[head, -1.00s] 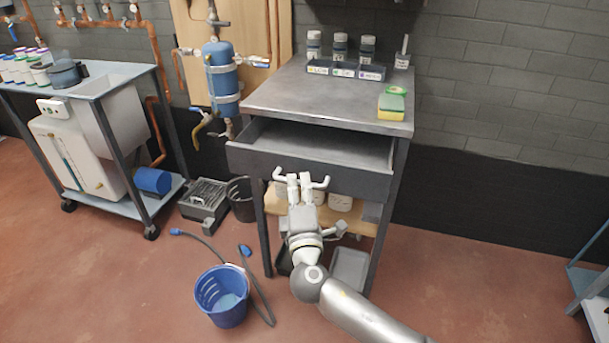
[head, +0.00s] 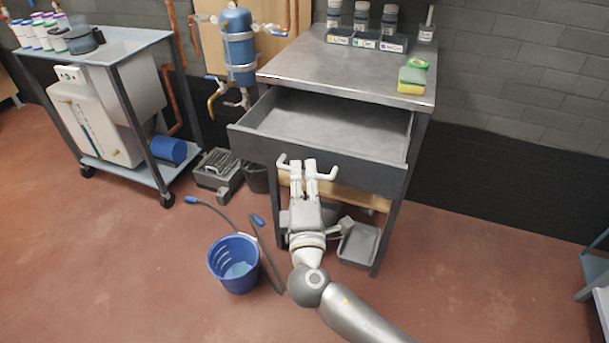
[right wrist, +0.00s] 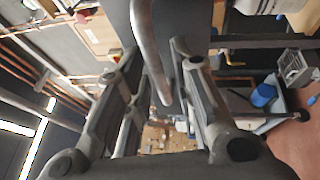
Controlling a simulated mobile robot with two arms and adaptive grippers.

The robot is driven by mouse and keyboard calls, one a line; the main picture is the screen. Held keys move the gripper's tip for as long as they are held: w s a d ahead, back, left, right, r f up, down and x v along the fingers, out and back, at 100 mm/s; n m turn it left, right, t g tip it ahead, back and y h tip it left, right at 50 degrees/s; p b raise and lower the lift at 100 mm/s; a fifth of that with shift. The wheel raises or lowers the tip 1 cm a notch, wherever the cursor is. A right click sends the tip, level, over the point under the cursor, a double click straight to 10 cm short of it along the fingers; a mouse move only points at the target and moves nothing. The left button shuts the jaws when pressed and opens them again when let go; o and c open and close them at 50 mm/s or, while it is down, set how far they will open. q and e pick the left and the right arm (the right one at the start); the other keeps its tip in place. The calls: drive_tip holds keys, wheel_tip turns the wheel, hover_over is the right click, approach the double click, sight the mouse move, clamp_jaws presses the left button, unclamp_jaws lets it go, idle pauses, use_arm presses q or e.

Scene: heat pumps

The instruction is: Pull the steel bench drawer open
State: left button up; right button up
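The steel bench (head: 350,65) stands at the upper middle of the head view. Its grey drawer (head: 372,176) is pulled well out, and the inside that shows is empty. My right gripper (head: 297,166) is at the middle of the drawer front, shut on the pale bar handle (head: 327,175). The handle's bent ends stick out on both sides of the fingers. In the right wrist view the handle (right wrist: 150,50) runs between the two fingers of the right gripper (right wrist: 156,62). My left gripper is not in view.
A blue bucket (head: 234,263) and a hose lie on the floor left of my right arm. A sink cart (head: 118,55) stands at the left. The floor at right is mostly clear.

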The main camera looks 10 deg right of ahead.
idle(0.3)
drive_tip(key=v, duration=1.2)
